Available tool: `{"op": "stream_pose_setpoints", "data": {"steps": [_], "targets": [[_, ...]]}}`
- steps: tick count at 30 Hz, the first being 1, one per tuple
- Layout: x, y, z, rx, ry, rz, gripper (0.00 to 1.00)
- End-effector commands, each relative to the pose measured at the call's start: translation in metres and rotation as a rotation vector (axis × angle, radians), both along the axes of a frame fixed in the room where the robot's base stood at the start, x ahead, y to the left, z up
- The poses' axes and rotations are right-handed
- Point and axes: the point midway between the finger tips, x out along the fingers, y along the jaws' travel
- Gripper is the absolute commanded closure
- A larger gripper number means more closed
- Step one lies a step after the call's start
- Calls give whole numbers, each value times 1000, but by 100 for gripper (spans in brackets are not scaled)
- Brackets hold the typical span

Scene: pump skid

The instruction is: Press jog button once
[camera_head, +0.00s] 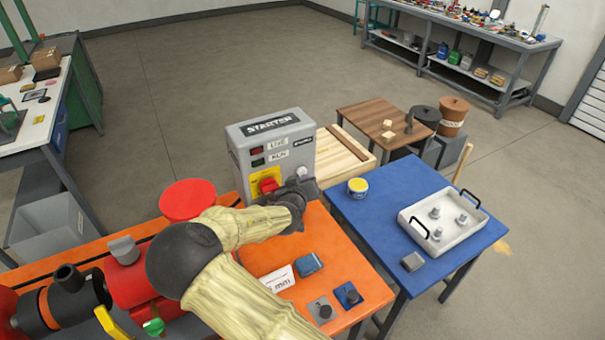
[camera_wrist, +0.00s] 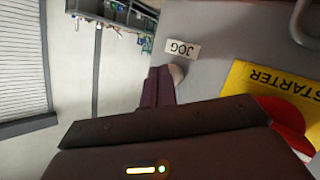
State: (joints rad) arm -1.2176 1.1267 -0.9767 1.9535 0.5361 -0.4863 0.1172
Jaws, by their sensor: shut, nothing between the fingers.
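The grey starter box (camera_head: 237,150) stands on the orange skid, with a STARTER plate, a red and a green indicator, and a red knob (camera_head: 268,186) on a yellow plate. In the wrist view, the white JOG label (camera_wrist: 182,49) is on the box face. A pale round jog button (camera_wrist: 177,73) shows just below it, partly hidden by my fingers. My gripper (camera_wrist: 162,78) is shut and empty, its tips right at the button. I cannot tell whether they touch it. In the head view, my gripper (camera_head: 301,184) is in front of the box's lower right face.
The red knob (camera_wrist: 284,122) is close to my gripper's right side in the wrist view. A blue table (camera_head: 385,200) with a white tray (camera_head: 452,243) stands to the right. A wooden table (camera_head: 365,118) is behind. Small blocks lie on the orange top before the box.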

Motion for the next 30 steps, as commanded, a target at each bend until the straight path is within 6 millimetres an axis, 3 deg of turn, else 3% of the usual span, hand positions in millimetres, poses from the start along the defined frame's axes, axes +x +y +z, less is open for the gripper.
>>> {"op": "stream_pose_setpoints", "data": {"steps": [11,24,30], "targets": [[-10,1,0,-1,2,8,100],[-37,-27,-1,-1,3,-6,100],[-42,-30,0,-1,2,-4,100]]}}
